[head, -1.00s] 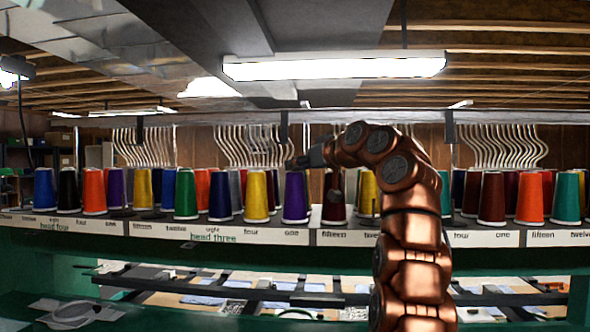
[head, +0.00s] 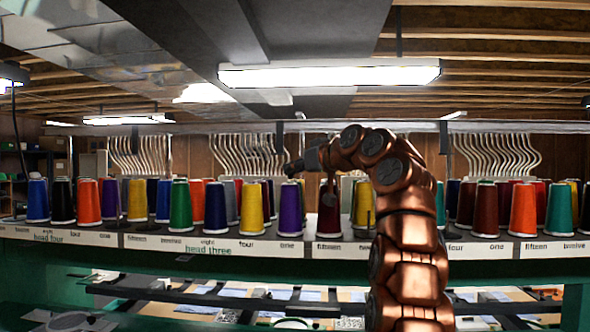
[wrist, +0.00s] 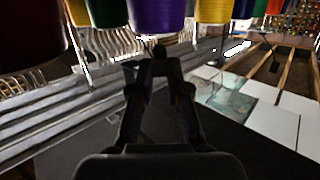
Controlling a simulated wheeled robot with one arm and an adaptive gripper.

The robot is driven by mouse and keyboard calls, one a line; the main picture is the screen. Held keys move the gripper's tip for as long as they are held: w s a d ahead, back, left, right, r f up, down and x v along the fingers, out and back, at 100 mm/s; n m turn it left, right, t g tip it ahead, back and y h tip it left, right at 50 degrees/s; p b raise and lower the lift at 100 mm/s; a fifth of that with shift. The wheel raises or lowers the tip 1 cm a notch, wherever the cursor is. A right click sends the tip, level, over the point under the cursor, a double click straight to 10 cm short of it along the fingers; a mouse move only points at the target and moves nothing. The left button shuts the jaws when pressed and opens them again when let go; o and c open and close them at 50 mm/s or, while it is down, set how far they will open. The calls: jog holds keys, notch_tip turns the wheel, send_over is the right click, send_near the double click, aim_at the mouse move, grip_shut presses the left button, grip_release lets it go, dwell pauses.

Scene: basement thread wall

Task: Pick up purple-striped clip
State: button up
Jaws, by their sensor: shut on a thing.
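My gripper (head: 290,168) is at the left end of the bent copper arm in the head view, just above the top of a purple thread cone (head: 290,206). In the wrist view my gripper (wrist: 158,64) has its fingertips drawn together around a small dark thing, the clip (wrist: 158,51). No purple stripes can be made out on it, and the fingers hide part of it. The purple cone also shows in the wrist view (wrist: 157,18), close behind the fingertips. The clip cannot be told apart in the head view.
Coloured thread cones stand in rows on a shelf with a labelled front edge (head: 215,245). A dark red cone (head: 328,220) stands right of the purple one. Curved pale tubes (head: 245,155) rise behind. A long lamp (head: 330,75) hangs above.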

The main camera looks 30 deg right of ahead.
jog(key=shift+r+p, duration=0.55)
jog(key=shift+r, duration=0.2)
jog(key=s+a+b, duration=0.2)
jog(key=s+b, duration=0.1)
jog(key=s, duration=0.4)
jog(key=s+a+r+b, duration=0.1)
jog(key=s+b, duration=0.3)
jog(key=s, duration=0.4)
jog(key=shift+s+a, duration=0.2)
jog(key=shift+a, duration=0.35)
jog(key=shift+r, duration=0.1)
